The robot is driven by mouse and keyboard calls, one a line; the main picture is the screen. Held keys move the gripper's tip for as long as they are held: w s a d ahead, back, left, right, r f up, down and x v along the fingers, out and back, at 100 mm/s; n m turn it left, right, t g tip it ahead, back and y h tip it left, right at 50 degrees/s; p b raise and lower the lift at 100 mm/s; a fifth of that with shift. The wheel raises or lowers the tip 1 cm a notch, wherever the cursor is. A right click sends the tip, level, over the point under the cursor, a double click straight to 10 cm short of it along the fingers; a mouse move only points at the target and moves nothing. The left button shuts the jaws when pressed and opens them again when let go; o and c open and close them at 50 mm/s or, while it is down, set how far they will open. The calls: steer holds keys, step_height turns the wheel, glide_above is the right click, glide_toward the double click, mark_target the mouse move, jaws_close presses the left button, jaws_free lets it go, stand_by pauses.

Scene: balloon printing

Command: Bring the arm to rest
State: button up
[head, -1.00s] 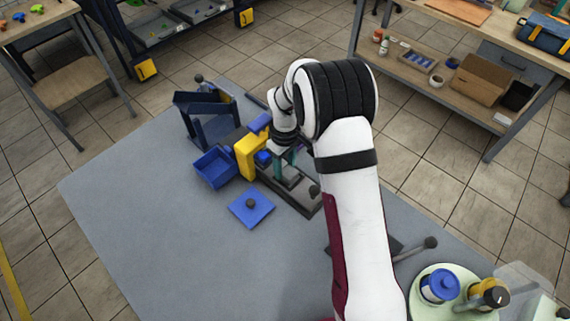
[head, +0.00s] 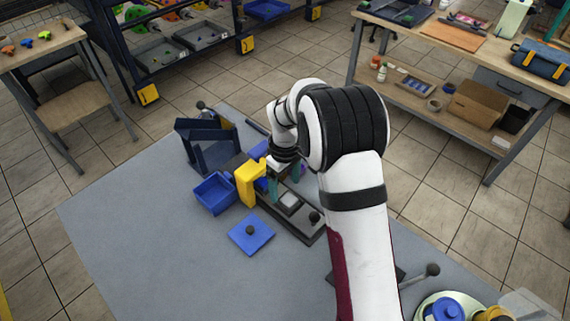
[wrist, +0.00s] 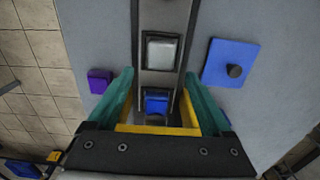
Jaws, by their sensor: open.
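My arm reaches over the grey table (head: 150,240) in the head view. My gripper (wrist: 158,95) is open in the wrist view, its two teal fingers spread on either side of a dark rail (wrist: 183,25). A blue block (wrist: 157,102) and a yellow part (wrist: 150,129) show between the fingers, low in the picture. I cannot tell whether the fingers touch anything. In the head view the gripper (head: 283,178) is partly hidden, close above the rail and next to the yellow part (head: 248,182).
A light grey square pad (wrist: 161,52) sits on the rail. A blue plate with a dark knob (head: 252,235), a blue bin (head: 214,193) and a dark blue stand (head: 208,148) are nearby. A small purple block (wrist: 99,81) lies beside the rail. The table's front left is clear.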

step_height(320, 180, up, 12)
steer(key=s+d+r+m, duration=0.3)
steer(key=s+r+m, duration=0.2)
steer(key=s, duration=0.6)
steer(key=s+d+f+m+y, duration=0.1)
steer(key=s+m, duration=0.8)
steer(key=s, duration=1.1)
steer(key=shift+d+f+m+y, duration=0.3)
steer(key=shift+d+f+y, duration=0.1)
steer(key=shift+d+f, duration=0.1)
